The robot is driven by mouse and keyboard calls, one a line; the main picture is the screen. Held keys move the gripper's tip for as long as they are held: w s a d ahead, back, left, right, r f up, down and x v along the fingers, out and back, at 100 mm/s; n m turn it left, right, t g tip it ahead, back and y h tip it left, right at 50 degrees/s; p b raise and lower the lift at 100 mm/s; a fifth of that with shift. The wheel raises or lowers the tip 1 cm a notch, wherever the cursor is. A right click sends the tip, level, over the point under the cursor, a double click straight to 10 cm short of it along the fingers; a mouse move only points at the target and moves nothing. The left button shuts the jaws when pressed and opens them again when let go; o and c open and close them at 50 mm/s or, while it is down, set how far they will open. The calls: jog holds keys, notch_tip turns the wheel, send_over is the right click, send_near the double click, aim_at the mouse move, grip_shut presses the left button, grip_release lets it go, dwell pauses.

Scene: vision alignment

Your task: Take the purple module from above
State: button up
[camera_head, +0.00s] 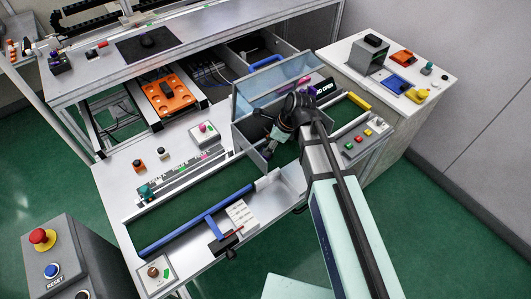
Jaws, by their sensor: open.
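A small purple part (312,90) shows just behind my wrist, beside a dark label at the right end of the clear-lidded box (268,85). It is small and partly hidden, so I cannot tell for sure that it is the purple module. My gripper (268,151) points down and to the left over the front of this box. It is open, and I see nothing between its fingers. The purple part lies up and to the right of the fingertips, apart from them.
A blue-edged rail (190,224) runs along the bench front. A white block with a pink button (205,129) stands left of the box. A button panel (364,139) is at right. An orange tray (166,95) sits under the upper shelf. The left bench top has free room.

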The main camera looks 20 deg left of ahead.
jog(key=shift+p+x, duration=0.6)
jog(key=shift+x, duration=1.8)
jog(key=c, duration=1)
